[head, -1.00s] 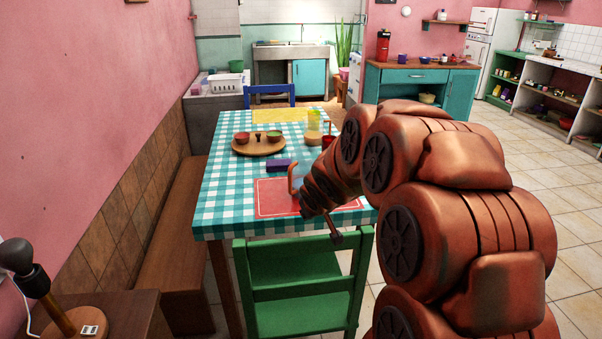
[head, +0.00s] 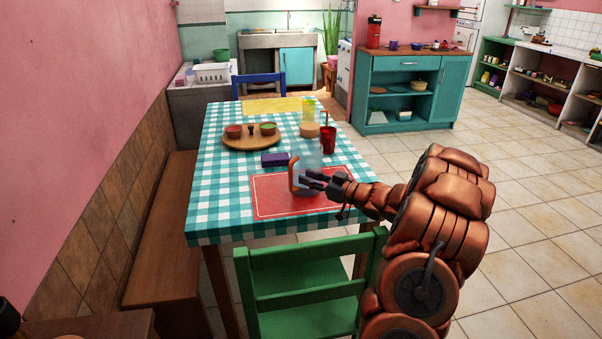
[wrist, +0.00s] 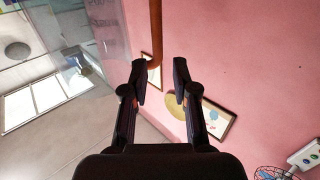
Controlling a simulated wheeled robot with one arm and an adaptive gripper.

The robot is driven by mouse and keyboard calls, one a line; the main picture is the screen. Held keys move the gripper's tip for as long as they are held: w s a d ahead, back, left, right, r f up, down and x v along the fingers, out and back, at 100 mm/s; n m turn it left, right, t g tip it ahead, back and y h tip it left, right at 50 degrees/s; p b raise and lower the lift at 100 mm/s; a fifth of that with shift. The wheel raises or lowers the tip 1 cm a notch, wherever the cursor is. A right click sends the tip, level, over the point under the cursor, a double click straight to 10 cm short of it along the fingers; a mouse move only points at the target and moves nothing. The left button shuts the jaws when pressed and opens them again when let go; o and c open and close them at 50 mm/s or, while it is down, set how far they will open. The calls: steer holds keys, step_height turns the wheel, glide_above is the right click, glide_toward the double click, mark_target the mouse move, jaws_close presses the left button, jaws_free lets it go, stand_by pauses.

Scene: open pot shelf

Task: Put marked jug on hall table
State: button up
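A clear jug (head: 308,162) with an orange-brown handle (head: 293,176) stands upright on the red placemat (head: 270,205) at the near end of the checked dining table. I cannot make out a mark on it. My gripper (head: 309,181) is at the jug, by its handle side. In the wrist view, my gripper (wrist: 160,82) is open, its two fingers apart with nothing gripped. The handle (wrist: 155,30) shows just beyond the fingertips, and clear jug wall (wrist: 95,25) lies to its left. A small wooden table (head: 95,328) is partly cut off at the lower left; it may be the hall table.
A bench (head: 165,230) lines the left wall. Floor is free at right.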

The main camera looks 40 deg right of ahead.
steer(key=shift+w+a, duration=0.15)
steer(key=shift+w, duration=0.1)
glide_above(291, 191)
steer(key=shift+w+d+f+p, duration=0.2)
steer(key=shift+w+d+p, duration=0.05)
steer(key=shift+w+p, duration=0.15)
stand_by(0.5)
jaws_close()
